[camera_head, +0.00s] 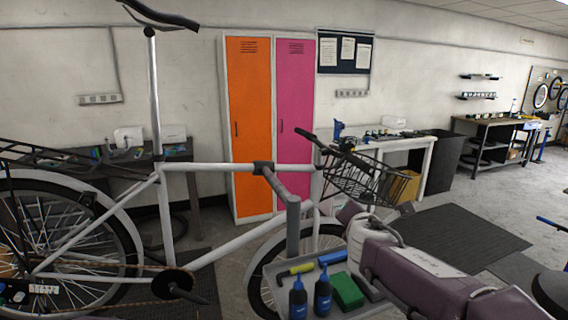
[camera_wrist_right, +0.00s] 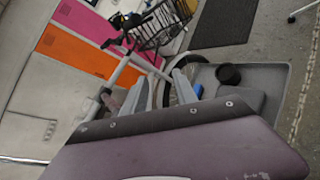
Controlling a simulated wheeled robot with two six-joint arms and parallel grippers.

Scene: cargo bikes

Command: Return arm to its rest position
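My right arm (camera_head: 425,265) comes in from the lower right of the head view, purple with a white joint. It is bent in front of the tool tray (camera_head: 382,303) and hides part of it. In the right wrist view my right gripper (camera_wrist_right: 162,90) has its two grey fingers apart, with nothing visible between them. Its fingertips point toward the bike's wheel and the tray side. In the head view the fingers are not clearly seen. My left arm and gripper are not in view.
A white bike (camera_head: 215,166) is held by a grey stand (camera_head: 293,228). The tray holds blue bottles (camera_head: 322,291), a green block (camera_head: 347,290) and a yellow-handled tool (camera_head: 296,270). Orange (camera_head: 248,130) and pink (camera_head: 294,100) lockers and a workbench (camera_head: 425,155) stand behind.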

